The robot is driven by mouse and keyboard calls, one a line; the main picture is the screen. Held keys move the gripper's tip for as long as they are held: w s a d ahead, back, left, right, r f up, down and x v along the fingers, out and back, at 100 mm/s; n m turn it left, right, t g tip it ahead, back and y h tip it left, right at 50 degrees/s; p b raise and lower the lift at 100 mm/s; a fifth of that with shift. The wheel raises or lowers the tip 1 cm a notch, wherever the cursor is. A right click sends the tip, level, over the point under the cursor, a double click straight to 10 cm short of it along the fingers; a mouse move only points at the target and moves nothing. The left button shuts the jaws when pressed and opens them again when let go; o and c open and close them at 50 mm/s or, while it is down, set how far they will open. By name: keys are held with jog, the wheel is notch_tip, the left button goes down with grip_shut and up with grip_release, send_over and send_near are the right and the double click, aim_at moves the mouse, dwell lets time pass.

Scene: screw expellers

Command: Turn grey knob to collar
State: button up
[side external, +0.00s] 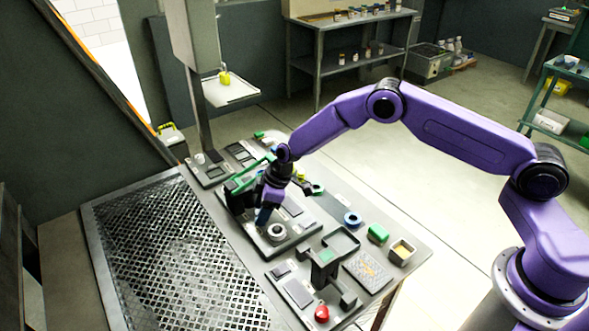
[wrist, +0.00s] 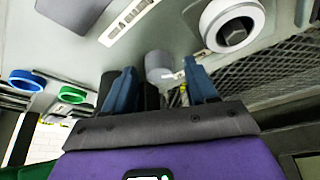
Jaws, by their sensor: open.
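A pale ring-shaped collar (side external: 278,232) with a dark centre sits on a grey plate of the bench. In the wrist view the collar (wrist: 250,14) shows at the upper right, around a dark hex piece. A short grey cylinder, which looks like the grey knob (wrist: 158,64), shows in the wrist view between and beyond the fingertips; I cannot pick it out in the side view. My gripper (side external: 263,214) points down just left of the collar. Its two blue fingers (wrist: 162,76) are spread apart with nothing held between them.
A black mesh panel (side external: 170,260) fills the left side. A dark green bracket (side external: 322,268), a red button (side external: 321,313), a blue ring (side external: 352,219), a green block (side external: 377,233) and a metal box (side external: 402,251) stand nearby. A green handle (side external: 250,175) is close behind my gripper.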

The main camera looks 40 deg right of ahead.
jog(key=shift+m, duration=0.3)
jog(key=shift+s+m+t+h, duration=0.1)
jog(key=shift+m+t+h, duration=0.25)
jog(key=shift+m, duration=0.75)
jog(key=s+a+v, duration=0.1)
jog(key=s+v, duration=0.1)
jog(key=v, duration=0.8)
jog(key=s+a+v, duration=0.1)
jog(key=s+v, duration=0.1)
jog(key=v, duration=0.8)
jog(key=shift+s+d, duration=0.15)
jog(key=shift+s, duration=0.35)
jog(key=s+d+r+n+g, duration=0.1)
jog(key=s+r, duration=0.2)
jog(key=s, duration=0.6)
jog(key=s+d+r+n+g, duration=0.1)
jog(key=s+r, duration=0.2)
jog(key=s, duration=0.5)
jog(key=s+d+n+h, duration=0.1)
jog(key=s+d+h, duration=0.1)
jog(key=s+d, duration=0.8)
jog(key=s, duration=0.4)
jog(key=shift+d+r+g+h, duration=0.25)
jog(key=shift+g+h, duration=0.1)
